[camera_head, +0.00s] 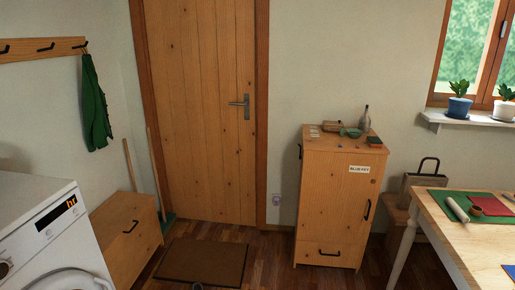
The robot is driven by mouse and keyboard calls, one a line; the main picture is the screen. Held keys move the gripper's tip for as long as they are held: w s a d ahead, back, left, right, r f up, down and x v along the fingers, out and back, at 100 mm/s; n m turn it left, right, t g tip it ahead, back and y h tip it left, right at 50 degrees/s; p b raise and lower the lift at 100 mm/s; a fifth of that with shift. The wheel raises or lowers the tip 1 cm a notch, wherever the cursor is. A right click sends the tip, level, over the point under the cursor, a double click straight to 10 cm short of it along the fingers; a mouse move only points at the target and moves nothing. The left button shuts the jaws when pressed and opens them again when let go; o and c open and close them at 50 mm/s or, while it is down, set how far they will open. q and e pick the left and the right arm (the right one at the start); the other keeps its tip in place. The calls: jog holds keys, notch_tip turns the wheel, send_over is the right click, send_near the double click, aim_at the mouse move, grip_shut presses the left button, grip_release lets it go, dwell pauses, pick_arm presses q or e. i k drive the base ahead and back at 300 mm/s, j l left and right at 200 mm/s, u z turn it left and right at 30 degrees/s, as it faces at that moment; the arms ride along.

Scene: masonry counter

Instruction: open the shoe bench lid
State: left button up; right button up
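The light wooden shoe bench (122,252) is a low box at the lower left, between the washing machine and the door. A dark handle (130,227) shows on it. Its lid (118,208) looks closed, with no gap that I can make out. The washing machine hides part of the bench's near end. Neither of my grippers can be made out in the head view, and nothing touches the bench. A small dark shape at the left edge and a small grey one at the bottom edge are too cut off to identify.
A white washing machine (50,225) stands close in front of the bench. A dark mat (203,262) lies beside it, before the wooden door (200,110). A broom (155,170) leans behind. A wooden cabinet (338,205) and a table (440,225) stand at right.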

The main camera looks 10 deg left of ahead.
aim_at(111, 223)
jog(key=i+u, duration=0.2)
jog(key=i, duration=0.35)
jog(key=i+u, duration=0.15)
jog(key=i, duration=0.35)
jog(key=i+l+u, duration=0.2)
jog(key=i, duration=0.35)
jog(key=i+l+u, duration=0.2)
jog(key=i, duration=0.3)
jog(key=j, duration=0.1)
